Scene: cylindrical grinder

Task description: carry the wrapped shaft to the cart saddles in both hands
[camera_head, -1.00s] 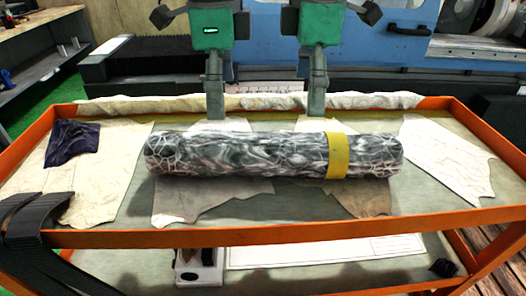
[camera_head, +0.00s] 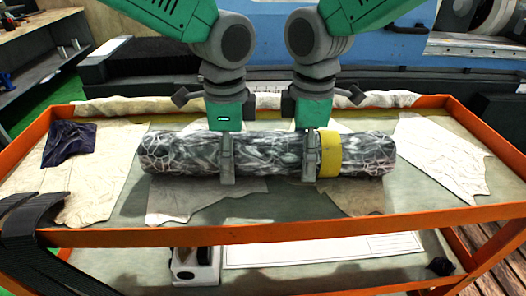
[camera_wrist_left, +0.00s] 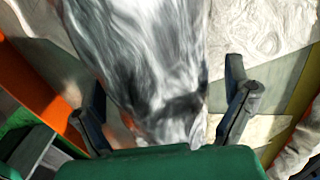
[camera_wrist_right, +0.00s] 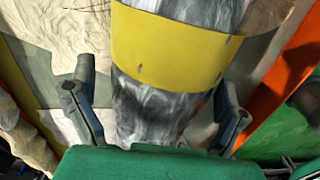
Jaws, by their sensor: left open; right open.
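The wrapped shaft (camera_head: 185,153) lies level across the cart's upper tray, in marbled grey-white wrap with a yellow band (camera_head: 330,154) right of its middle. My left gripper (camera_head: 227,178) is open, its fingers reaching down astride the shaft left of the middle. My right gripper (camera_head: 309,176) is open astride the shaft just left of the yellow band. In the left wrist view the shaft (camera_wrist_left: 150,60) lies between the two spread fingers. In the right wrist view the yellow band (camera_wrist_right: 170,48) shows just past the open fingers. The shaft's underside and any saddles are hidden.
The orange cart rim (camera_head: 300,232) surrounds the tray, which holds cloths (camera_head: 440,155) and a dark blue rag (camera_head: 68,143). A lower shelf (camera_head: 325,250) holds a white block and paper. A blue machine (camera_head: 400,50) stands behind.

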